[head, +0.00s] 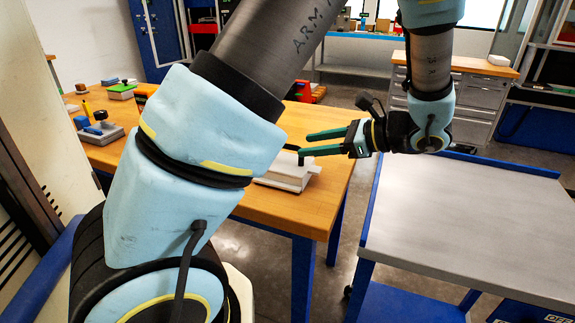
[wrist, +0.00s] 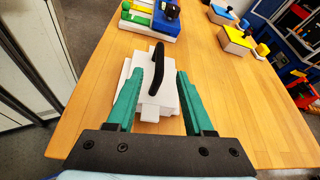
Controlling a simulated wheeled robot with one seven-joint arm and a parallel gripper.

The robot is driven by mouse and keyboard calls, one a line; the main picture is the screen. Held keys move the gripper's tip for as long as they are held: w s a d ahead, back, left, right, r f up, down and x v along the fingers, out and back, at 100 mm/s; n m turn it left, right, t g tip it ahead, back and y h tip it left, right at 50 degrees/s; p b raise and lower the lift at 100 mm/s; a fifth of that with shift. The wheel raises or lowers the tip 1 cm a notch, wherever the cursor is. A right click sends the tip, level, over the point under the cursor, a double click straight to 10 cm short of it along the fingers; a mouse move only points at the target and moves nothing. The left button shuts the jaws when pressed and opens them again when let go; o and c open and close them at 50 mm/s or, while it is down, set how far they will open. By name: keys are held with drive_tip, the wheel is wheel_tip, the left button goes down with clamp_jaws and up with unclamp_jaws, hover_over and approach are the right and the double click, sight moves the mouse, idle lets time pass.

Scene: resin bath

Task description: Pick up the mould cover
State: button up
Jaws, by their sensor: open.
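The mould cover (wrist: 166,99) looks like a pale grey-white block with an upright black handle (wrist: 157,68). In the wrist view it sits on a wider white piece (wrist: 126,76) on the wooden table. In the head view the pale block (head: 292,172) is near the table's right end, partly hidden by my arm. My gripper (head: 307,144) is open, its green fingers level and at the handle's height. In the wrist view the fingers (wrist: 160,76) stand apart on either side of the handle, with a gap visible on each side.
The wooden table (head: 325,200) has free room around the block. A tray with green, yellow and blue parts (wrist: 150,22) lies beyond it in the wrist view. A blue-edged grey cart (head: 470,220) stands to the right. Boxes with yellow and blue tops (wrist: 240,38) lie farther off.

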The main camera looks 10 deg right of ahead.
sight(288, 147)
drive_tip(key=x, duration=0.3)
drive_tip(key=p+x, duration=0.1)
drive_tip(key=x, duration=0.2)
drive_tip(key=shift+a+r+p, duration=0.1)
drive_tip(key=shift+r+p, duration=0.15)
drive_tip(key=shift+p, duration=0.05)
drive_tip(key=shift+w+a+f, duration=0.2)
drive_tip(key=shift+a+f, duration=0.05)
drive_tip(key=shift+a, duration=0.05)
clamp_jaws()
idle(0.9)
